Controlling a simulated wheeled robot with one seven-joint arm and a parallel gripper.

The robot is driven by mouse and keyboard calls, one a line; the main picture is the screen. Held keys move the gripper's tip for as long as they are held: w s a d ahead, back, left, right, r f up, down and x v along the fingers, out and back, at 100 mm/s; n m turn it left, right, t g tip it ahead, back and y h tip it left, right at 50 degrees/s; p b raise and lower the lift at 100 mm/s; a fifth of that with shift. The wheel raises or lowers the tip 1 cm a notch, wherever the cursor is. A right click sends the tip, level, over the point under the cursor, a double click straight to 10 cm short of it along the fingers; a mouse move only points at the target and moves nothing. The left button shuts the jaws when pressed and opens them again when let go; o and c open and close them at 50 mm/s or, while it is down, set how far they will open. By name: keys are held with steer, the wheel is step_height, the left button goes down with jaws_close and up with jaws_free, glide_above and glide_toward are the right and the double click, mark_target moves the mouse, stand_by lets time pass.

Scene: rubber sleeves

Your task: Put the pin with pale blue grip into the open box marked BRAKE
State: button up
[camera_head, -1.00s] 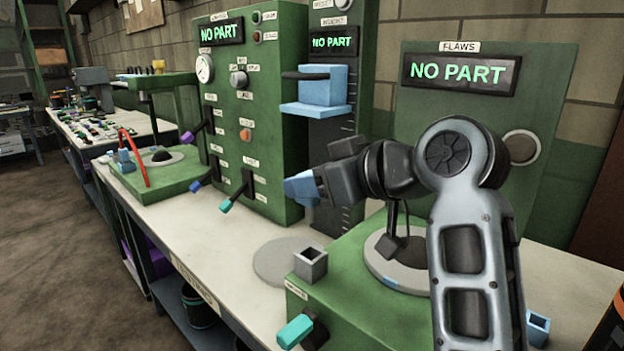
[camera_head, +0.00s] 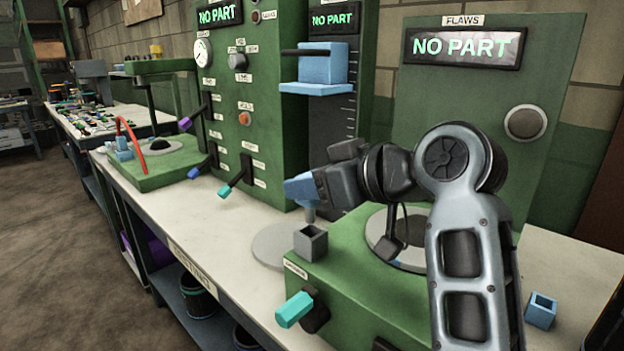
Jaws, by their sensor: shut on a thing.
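My gripper (camera_head: 300,188), with blue fingertips, is at the centre of the view, above the bench and just left of the green flaws machine. It is shut on a small pale blue-grey piece (camera_head: 309,213) that sticks out below the fingers. This looks like the pin; most of it is hidden by the fingers. A blue open-topped box (camera_head: 541,310) stands at the lower right. I cannot read BRAKE on either box.
The green flaws machine (camera_head: 350,300) has a teal-ended lever (camera_head: 294,309) in front. A grey disc (camera_head: 270,247) lies on the bench beside it. A tall green panel (camera_head: 250,120) with levers stands behind. The bench front at left (camera_head: 180,225) is clear.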

mark_target(313, 210)
steer(key=shift+f+b, duration=1.15)
steer(key=shift+f, duration=1.15)
steer(key=o, duration=1.2)
steer(key=shift+c, duration=0.2)
